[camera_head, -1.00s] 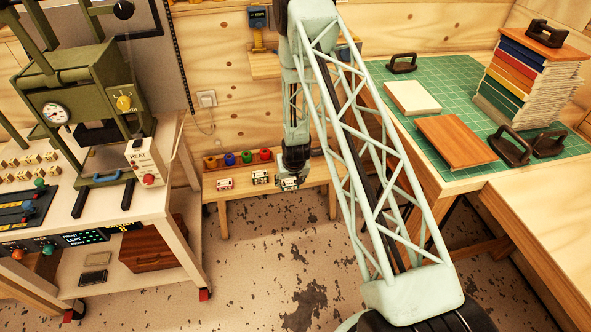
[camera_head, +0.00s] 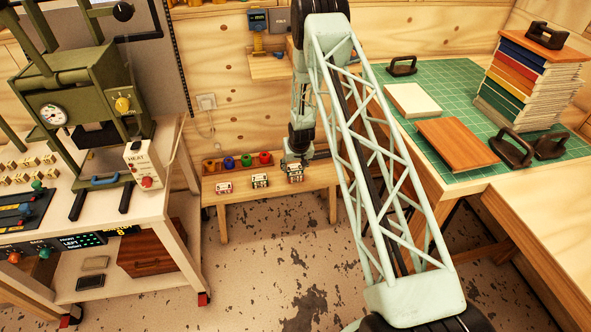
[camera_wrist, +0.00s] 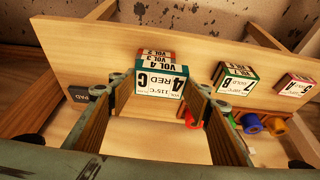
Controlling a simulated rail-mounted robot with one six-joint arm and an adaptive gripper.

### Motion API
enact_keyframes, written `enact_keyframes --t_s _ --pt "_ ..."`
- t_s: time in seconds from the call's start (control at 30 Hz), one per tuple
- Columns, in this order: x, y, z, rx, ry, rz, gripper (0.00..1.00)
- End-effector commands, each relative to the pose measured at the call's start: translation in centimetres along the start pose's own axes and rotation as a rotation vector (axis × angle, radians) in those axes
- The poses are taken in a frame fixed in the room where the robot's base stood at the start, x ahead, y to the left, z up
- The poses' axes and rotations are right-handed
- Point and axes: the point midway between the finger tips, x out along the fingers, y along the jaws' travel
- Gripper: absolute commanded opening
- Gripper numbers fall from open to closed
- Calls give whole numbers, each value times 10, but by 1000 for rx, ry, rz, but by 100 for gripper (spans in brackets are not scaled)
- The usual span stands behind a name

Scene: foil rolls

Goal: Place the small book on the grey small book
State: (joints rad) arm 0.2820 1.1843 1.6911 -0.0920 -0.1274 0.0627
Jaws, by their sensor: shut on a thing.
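My gripper (camera_head: 294,160) is low over the small bench in the head view, its fingers pointing down. I cannot tell which is the grey small book.
Two more labelled blocks (camera_head: 260,180) (camera_head: 224,187) stand on the bench (camera_head: 235,205) to the left. Colored rolls (camera_head: 246,159) line its back. A press (camera_head: 80,95) stands on the left table. A book stack (camera_head: 525,85) is on the green mat (camera_head: 455,90) at right.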

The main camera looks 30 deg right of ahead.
Motion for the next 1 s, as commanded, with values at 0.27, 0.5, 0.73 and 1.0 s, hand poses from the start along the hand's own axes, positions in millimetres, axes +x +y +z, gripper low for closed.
enact_keyframes --t_s 0.27,0.5,0.73,1.0 --pt "10 8 -19 0 0 -1 34" --pt "11 9 -20 0 -1 -1 34" --pt "11 9 -20 0 -1 -1 34" --pt "25 12 -20 0 -2 0 34"
